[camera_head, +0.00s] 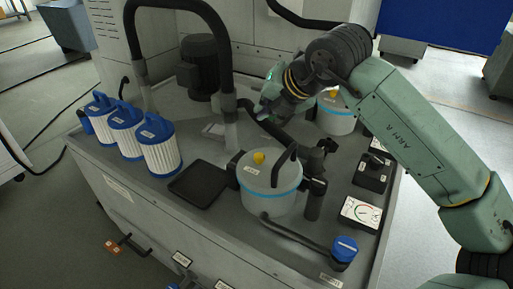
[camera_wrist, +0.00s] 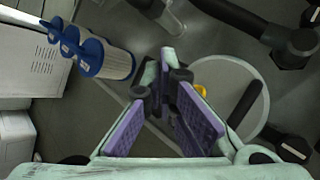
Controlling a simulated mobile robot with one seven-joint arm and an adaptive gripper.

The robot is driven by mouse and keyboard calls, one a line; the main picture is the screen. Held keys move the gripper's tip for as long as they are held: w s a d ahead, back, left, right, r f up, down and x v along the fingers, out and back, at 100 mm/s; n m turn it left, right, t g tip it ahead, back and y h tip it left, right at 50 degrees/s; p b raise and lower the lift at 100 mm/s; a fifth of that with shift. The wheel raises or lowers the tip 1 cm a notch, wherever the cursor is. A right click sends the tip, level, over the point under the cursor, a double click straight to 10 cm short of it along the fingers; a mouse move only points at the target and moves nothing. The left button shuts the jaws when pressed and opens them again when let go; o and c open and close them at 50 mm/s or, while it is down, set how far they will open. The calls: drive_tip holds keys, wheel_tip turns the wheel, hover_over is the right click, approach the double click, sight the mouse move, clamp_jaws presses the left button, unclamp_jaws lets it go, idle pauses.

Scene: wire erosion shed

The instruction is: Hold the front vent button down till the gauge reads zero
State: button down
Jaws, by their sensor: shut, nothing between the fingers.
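The front vent button (camera_head: 258,158) is a yellow knob on the lid of the front grey canister (camera_head: 262,197), which has a blue band and a black handle. My gripper (camera_head: 265,112) is shut and empty, above and behind this canister, apart from the button. In the wrist view, my gripper (camera_wrist: 168,65) has purple pads, and a yellow button (camera_wrist: 201,90) on a pale round lid (camera_wrist: 225,75) shows partly behind the right finger. The front gauge (camera_head: 361,212) is a white dial to the right of the canister; its reading is too small to tell.
A second canister (camera_head: 337,119) with its own yellow button (camera_head: 333,94) stands behind, close to my arm. Several blue-capped filters (camera_head: 160,148) stand at left, beside a black tray (camera_head: 199,184). A blue valve knob (camera_head: 344,249) is at front right.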

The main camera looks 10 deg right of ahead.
drive_tip(key=b, duration=0.5)
hover_over(262, 154)
wheel_tip(262, 154, down, 8)
drive_tip(key=shift+d+r, duration=0.1)
drive_tip(key=shift+r, duration=0.05)
drive_tip(key=shift+f+b, duration=0.5)
drive_tip(key=shift+f, duration=0.05)
drive_tip(key=shift+f, duration=0.2)
idle(0.8)
drive_tip(key=shift+f+b, duration=0.25)
drive_tip(key=shift+b, duration=0.5)
drive_tip(key=shift+f+b, duration=0.55)
drive_tip(key=shift+b, duration=0.1)
idle(1.4)
drive_tip(key=shift+r, duration=0.1)
idle(1.3)
drive_tip(key=shift+r+p, duration=0.35)
drive_tip(key=shift+r, duration=0.55)
drive_tip(key=shift+r, duration=0.15)
